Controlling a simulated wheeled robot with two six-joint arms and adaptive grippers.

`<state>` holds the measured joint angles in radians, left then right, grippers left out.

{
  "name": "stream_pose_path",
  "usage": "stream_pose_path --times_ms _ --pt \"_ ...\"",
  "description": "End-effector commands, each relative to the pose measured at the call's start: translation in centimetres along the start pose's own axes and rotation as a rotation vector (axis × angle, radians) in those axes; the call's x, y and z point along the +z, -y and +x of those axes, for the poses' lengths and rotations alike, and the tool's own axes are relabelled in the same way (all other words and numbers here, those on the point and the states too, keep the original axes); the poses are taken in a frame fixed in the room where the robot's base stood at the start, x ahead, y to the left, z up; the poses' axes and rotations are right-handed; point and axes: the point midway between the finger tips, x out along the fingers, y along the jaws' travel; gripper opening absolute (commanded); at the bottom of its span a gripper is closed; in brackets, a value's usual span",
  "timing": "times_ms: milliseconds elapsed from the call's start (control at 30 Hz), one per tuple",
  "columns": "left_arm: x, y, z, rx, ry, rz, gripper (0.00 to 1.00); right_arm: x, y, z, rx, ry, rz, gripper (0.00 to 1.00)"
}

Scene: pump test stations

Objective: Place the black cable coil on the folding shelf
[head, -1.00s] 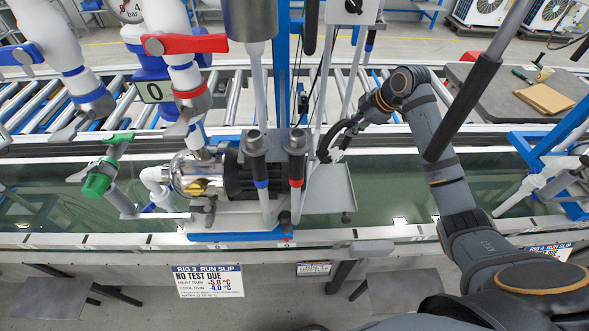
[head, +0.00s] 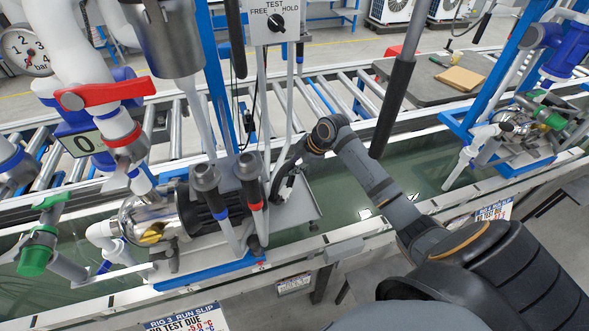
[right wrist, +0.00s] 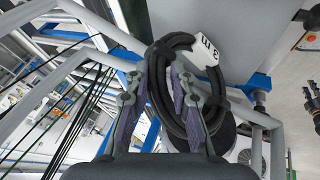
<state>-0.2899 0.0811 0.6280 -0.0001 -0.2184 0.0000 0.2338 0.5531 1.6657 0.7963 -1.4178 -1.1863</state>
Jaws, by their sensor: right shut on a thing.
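My right gripper (head: 285,183) is shut on the black cable coil (right wrist: 160,100), which shows as dark loops between and around the fingers in the right wrist view (right wrist: 163,100). A white tag (right wrist: 204,50) is on the coil. In the head view the gripper is at the grey folding shelf (head: 305,207), beside the pump. The shelf lies open and flat. The coil is partly hidden by the gripper there, and I cannot tell whether it touches the shelf. My left gripper is not in view.
Two upright black-gripped handles (head: 249,180) stand left of my right gripper. The pump (head: 150,220) is further left. A dark tilted pole (head: 394,105) stands to the right of the gripper. The water trough (head: 380,185) lies beyond the shelf.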

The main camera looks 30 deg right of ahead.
Motion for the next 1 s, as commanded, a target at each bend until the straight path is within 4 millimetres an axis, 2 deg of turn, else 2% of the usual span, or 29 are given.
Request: stream_pose_path --times_ms 100,300,333,467,800,867,1000 --pt "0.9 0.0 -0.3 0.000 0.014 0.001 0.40 0.5 0.5 1.4 0.000 -0.002 0.002 0.00" --pt "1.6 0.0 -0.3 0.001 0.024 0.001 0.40 0.7 0.6 1.7 0.002 -0.002 0.000 0.00" --pt "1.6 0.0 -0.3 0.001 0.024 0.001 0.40 0.8 0.7 1.8 0.000 0.000 0.000 0.27" --pt "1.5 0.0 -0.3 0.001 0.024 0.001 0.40 0.8 0.7 1.8 -0.001 0.000 0.000 0.44" --pt "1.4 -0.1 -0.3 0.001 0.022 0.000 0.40 0.8 0.6 1.5 0.001 0.002 0.000 0.46" --pt "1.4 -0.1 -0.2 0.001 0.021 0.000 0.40 0.9 0.6 0.9 0.002 0.003 -0.002 0.46" --pt "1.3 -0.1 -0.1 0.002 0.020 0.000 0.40 0.9 0.6 -2.1 0.004 0.007 -0.006 0.46"
